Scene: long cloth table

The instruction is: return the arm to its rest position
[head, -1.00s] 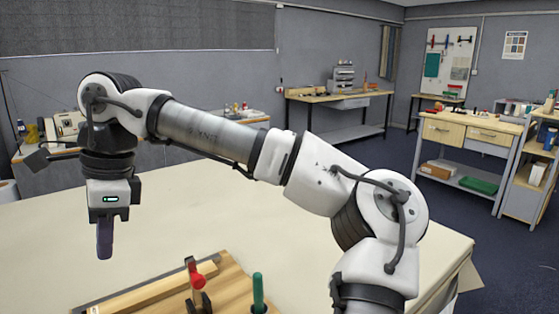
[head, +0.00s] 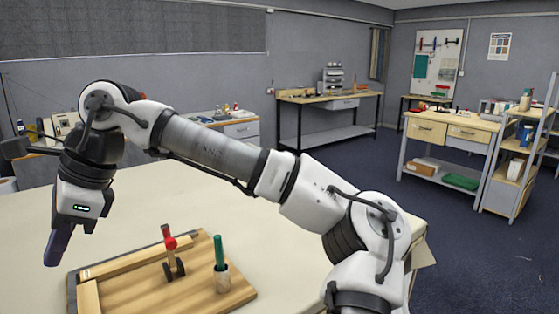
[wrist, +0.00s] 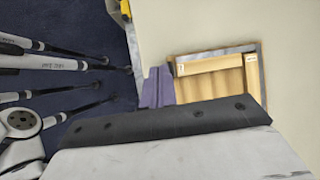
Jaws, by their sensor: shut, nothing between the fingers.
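My gripper (head: 57,243) hangs at the left of the head view, above the cream cloth table. Its dark fingers are shut with nothing between them and tilt down to the left. In the wrist view my gripper's purple-grey fingers (wrist: 156,90) show beside the wooden board. My arm stretches across the head view from the lower right to the upper left, over the table.
A wooden board (head: 130,292) with raised strips lies on the table (head: 250,240). A red-headed hammer (head: 169,241) stands in a dark holder on it, beside a green-handled tool (head: 219,252) in a pale cup. Workbenches (head: 330,98) stand behind.

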